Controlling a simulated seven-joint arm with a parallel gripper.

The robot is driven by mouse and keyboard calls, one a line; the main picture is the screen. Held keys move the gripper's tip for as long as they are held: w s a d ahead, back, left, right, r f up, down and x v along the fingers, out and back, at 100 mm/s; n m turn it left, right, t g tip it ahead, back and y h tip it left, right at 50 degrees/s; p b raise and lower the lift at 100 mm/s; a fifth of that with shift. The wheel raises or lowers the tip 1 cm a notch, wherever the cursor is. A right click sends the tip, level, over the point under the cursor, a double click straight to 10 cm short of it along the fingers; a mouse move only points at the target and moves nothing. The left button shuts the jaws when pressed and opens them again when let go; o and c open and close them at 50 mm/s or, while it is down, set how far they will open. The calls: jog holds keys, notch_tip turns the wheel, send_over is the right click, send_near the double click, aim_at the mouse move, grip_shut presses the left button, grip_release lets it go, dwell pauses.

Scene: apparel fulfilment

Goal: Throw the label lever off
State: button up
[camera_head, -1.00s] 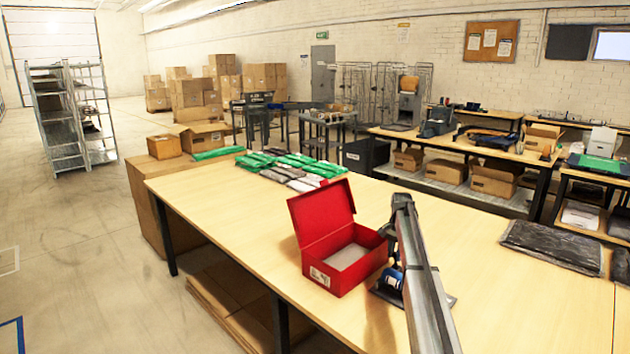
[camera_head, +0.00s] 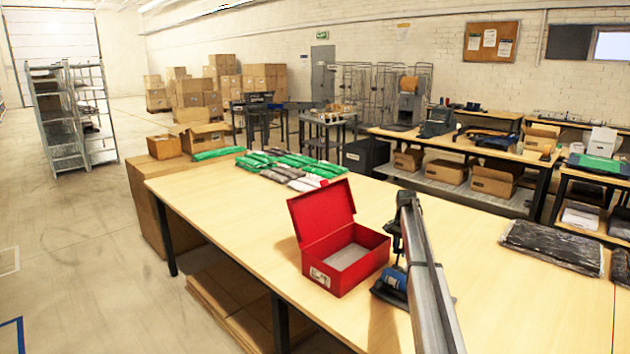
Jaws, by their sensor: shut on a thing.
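A small blue device on a dark base plate (camera_head: 390,290) stands on the table just right of the red box; it appears to carry the label lever. My arm crosses in front of it and hides its right side. My gripper (camera_head: 399,262) shows only as a dark, narrow shape just above the blue body. It is shut on what appears to be the label lever. The lever itself and the fingertips are too small and too covered to make out clearly.
An open red box (camera_head: 338,250) with its lid up stands close left of the device. Green and grey packets (camera_head: 290,168) lie at the table's far end. A dark bagged garment (camera_head: 552,246) lies at the right. The table (camera_head: 450,215) between is clear.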

jog(key=shift+w+d+f, duration=0.45)
jog(key=shift+w+d, duration=0.05)
jog(key=shift+w, duration=0.05)
jog(key=shift+w+d+f, duration=0.3)
jog(key=o, duration=0.8)
jog(key=shift+d+r, duration=0.1)
jog(key=shift+r, duration=0.05)
notch_tip(320, 180, up, 7)
dwell(0.6)
